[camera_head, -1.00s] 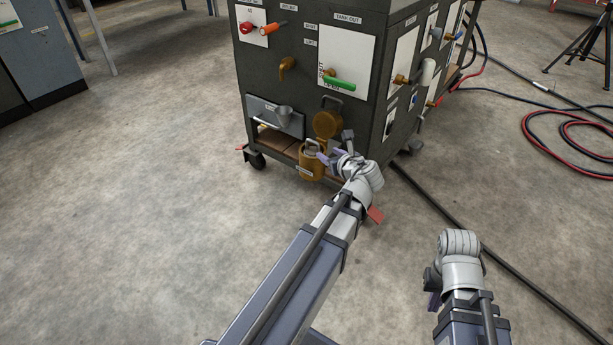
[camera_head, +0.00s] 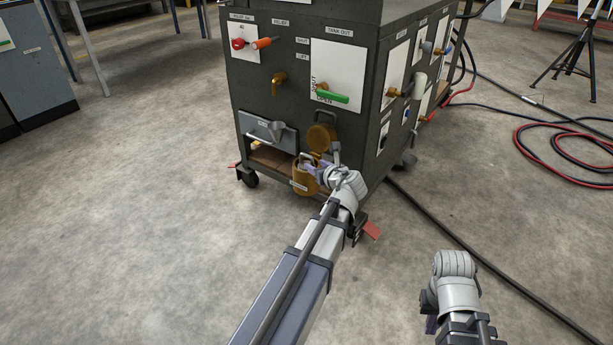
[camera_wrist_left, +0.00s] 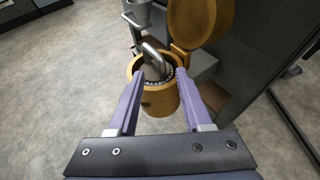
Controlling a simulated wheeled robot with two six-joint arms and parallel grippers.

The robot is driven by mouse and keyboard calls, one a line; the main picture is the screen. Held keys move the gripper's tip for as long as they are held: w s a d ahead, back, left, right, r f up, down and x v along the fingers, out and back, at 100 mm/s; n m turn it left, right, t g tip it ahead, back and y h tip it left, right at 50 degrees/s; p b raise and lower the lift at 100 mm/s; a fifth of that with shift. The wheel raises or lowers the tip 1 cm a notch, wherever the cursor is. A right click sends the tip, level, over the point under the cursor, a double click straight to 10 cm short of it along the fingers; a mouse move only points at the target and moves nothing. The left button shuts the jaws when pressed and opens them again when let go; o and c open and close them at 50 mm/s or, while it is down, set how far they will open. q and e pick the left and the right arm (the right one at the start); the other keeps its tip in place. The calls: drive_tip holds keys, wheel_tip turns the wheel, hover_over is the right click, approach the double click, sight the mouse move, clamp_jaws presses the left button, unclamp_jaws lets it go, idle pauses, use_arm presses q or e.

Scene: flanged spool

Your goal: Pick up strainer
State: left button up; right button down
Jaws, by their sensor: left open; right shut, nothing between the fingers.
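The strainer (camera_wrist_left: 154,62) is a grey basket with a bent bail handle. It sits inside a yellow-brown pot-shaped housing (camera_wrist_left: 157,99) low on the front of the dark cart, and only its handle and perforated rim show. The housing also appears in the head view (camera_head: 304,181). Its round lid (camera_head: 321,138) stands open behind it. My left gripper (camera_wrist_left: 161,73) is open, its two purple fingers on either side of the handle above the housing. I cannot tell whether either finger touches it. My right gripper (camera_head: 430,322) is shut and empty, well away at the lower right.
The dark cart (camera_head: 350,135) stands on casters, with valves and a green lever (camera_head: 332,97) on its front. A grey funnel-like cup (camera_head: 274,129) sits left of the lid. Hoses (camera_head: 570,155) lie at right. The floor at left is clear.

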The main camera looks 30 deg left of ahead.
sight(313, 163)
use_arm(q)
drive_tip(key=b+x, duration=0.1)
drive_tip(key=x, duration=0.2)
drive_tip(key=shift+w+f, duration=0.1)
drive_tip(key=shift+w, duration=0.1)
clamp_jaws()
idle(1.2)
